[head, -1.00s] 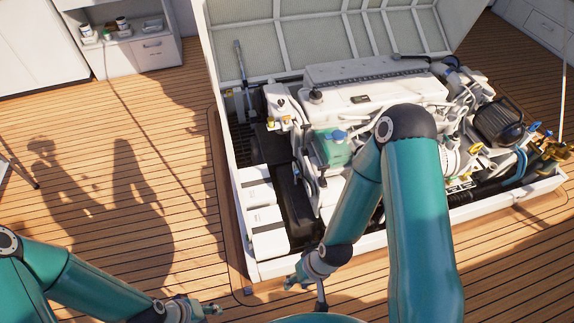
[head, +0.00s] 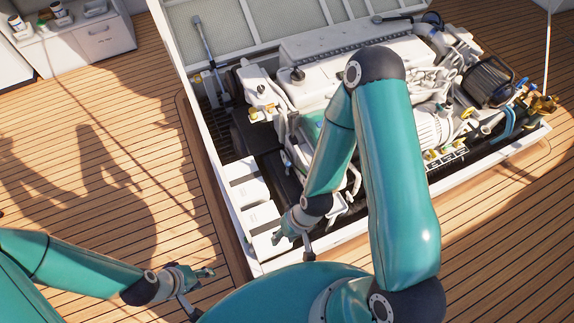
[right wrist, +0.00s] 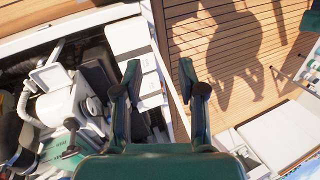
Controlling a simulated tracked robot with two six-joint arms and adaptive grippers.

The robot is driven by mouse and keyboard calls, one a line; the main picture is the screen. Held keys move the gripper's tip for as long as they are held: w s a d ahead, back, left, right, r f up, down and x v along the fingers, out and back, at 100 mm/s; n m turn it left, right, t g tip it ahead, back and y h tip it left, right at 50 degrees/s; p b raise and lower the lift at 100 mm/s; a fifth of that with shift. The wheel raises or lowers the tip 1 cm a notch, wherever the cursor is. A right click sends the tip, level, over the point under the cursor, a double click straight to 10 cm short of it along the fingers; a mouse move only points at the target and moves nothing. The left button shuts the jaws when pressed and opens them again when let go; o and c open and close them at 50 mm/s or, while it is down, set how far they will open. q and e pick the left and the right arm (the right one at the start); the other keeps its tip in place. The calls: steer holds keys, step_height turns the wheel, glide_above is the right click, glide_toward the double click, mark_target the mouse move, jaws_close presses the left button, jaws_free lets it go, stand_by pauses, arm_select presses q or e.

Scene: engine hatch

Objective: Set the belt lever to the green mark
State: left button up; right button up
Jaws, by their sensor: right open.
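The white engine (head: 345,60) sits in the open hatch, and part of it shows at the left of the right wrist view (right wrist: 52,104). I cannot pick out the belt lever or the green mark; my right arm covers part of the engine front in the head view. My right gripper (head: 292,246) is open and empty above the near left corner of the hatch; in the right wrist view its fingers (right wrist: 159,70) are apart over the hatch edge. My left gripper (head: 199,290) is open and empty over the deck, left of the hatch.
White boxes (head: 249,193) line the left side inside the hatch. The raised lid (head: 250,28) stands behind the engine, with a grey rod (head: 207,50) at its left. A cabinet (head: 92,42) stands at the far left. The wooden deck (head: 120,140) on the left is clear.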

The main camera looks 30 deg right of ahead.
steer(key=w+f+m+b, duration=0.3)
steer(key=w+f+b, duration=0.5)
steer(key=f, duration=0.1)
steer(key=m+h+b, duration=0.4)
steer(key=m+b, duration=1.2)
steer(key=b, duration=1.1)
glide_toward(288, 165)
steer(key=shift+t, duration=0.4)
steer(key=f+b, duration=0.1)
steer(key=f, duration=0.3)
steer(key=w+f+b, duration=0.1)
steer(key=f+b, duration=0.1)
steer(key=f, duration=0.2)
steer(key=f+b, duration=0.2)
steer(key=f, duration=0.3)
steer(key=shift+w+d+f, duration=0.1)
steer(key=shift+w+d, duration=0.05)
steer(key=shift+d, duration=0.05)
jaws_close()
